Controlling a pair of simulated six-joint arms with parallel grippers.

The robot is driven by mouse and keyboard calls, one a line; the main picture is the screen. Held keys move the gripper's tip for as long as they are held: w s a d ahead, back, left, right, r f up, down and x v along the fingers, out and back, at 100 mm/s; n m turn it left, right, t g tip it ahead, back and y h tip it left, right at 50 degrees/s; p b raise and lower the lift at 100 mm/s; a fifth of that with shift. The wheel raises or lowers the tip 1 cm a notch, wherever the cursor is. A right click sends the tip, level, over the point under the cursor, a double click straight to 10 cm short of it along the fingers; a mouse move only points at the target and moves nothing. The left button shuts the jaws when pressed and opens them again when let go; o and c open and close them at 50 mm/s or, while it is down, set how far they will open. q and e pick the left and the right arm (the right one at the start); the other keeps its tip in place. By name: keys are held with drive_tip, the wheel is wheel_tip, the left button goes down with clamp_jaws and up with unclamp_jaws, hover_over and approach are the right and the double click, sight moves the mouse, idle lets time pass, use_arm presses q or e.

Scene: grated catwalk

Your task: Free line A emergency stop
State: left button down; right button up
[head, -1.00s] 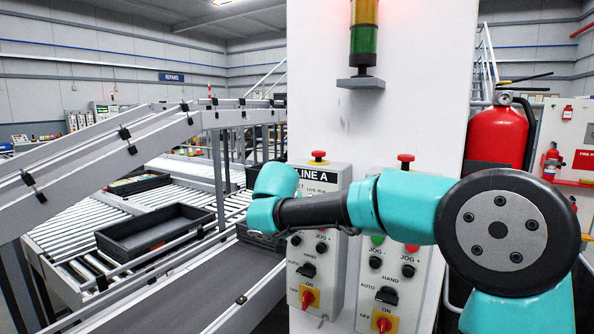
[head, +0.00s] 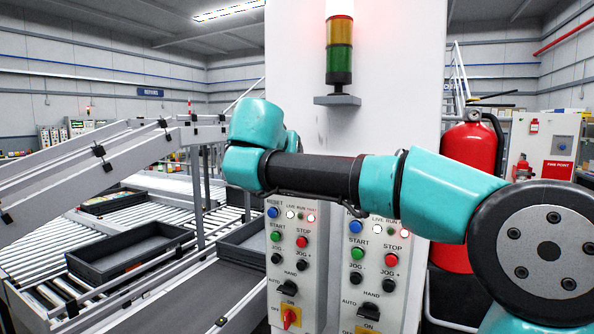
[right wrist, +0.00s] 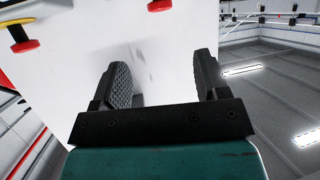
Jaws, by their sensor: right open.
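The line A control box (head: 290,265) is the left one of two grey boxes on a white cabinet. My right arm crosses in front of the box tops in the head view and hides the label and the emergency stops. In the right wrist view, which is upside down, a red mushroom button on yellow (right wrist: 160,5) at the top edge seems to be line A's. A second one (right wrist: 19,40) shows at the upper left. My right gripper (right wrist: 162,62) is open and empty in front of the bare white cabinet face, apart from both buttons. My left gripper is not in view.
The second control box (head: 378,270) stands close on the right. A stack light (head: 340,50) rises above on the cabinet. A red extinguisher (head: 470,150) hangs at the right. A roller conveyor with dark trays (head: 130,250) and rails fills the left.

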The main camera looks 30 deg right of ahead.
drive_tip(key=x, duration=1.6)
drive_tip(key=shift+a, duration=0.1)
drive_tip(key=c, duration=0.9)
drive_tip(key=shift+r, duration=0.85)
drive_tip(key=o, duration=0.9)
drive_tip(key=shift+s+a, duration=0.1)
